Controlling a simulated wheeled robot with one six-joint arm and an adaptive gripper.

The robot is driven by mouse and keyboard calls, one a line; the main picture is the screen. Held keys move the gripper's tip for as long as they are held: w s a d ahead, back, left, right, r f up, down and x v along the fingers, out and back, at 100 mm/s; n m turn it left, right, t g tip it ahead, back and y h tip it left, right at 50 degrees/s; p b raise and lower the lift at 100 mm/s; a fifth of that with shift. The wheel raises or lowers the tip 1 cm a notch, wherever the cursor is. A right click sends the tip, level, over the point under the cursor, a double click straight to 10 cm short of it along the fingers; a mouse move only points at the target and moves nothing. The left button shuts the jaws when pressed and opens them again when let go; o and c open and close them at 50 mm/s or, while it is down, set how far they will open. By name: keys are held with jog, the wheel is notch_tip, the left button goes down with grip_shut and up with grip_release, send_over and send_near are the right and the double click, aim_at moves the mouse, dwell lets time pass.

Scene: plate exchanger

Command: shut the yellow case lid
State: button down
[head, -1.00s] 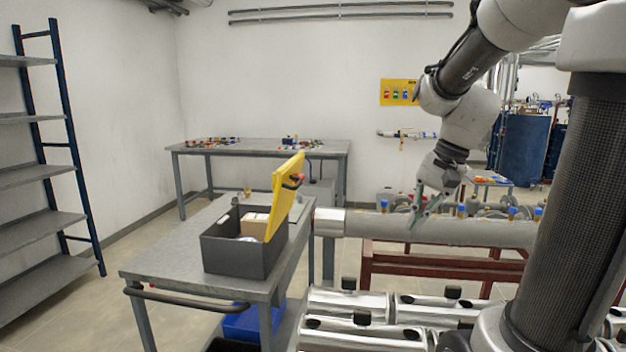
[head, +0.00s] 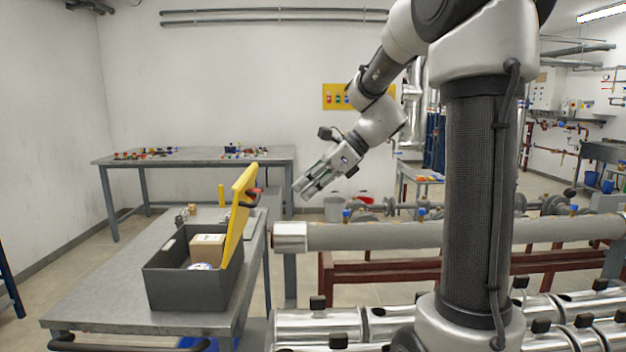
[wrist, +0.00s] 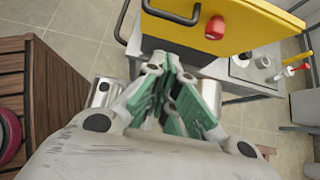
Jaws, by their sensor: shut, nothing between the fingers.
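The grey case (head: 190,287) stands on the metal cart table at the lower left of the head view. Its yellow lid (head: 236,220) stands open, nearly upright, on the case's right side. A cardboard box (head: 207,248) and a pale round item lie inside the case. My gripper (head: 299,191) is shut and empty, to the right of the lid and apart from it. In the wrist view my gripper (wrist: 180,92) shows with green fingers, and the lid (wrist: 240,25) lies beyond them, with a black handle (wrist: 172,12) and a red knob (wrist: 215,27) on it.
The cart table (head: 105,285) has bare room left of the case. Small fittings and a yellow cylinder (head: 221,195) stand behind the case. A thick grey pipe (head: 380,235) on a red frame runs to the right. A workbench (head: 180,158) stands at the back.

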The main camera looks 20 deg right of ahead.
jog(key=w+a+f, duration=0.3)
jog(key=a, duration=0.4)
dwell(0.3)
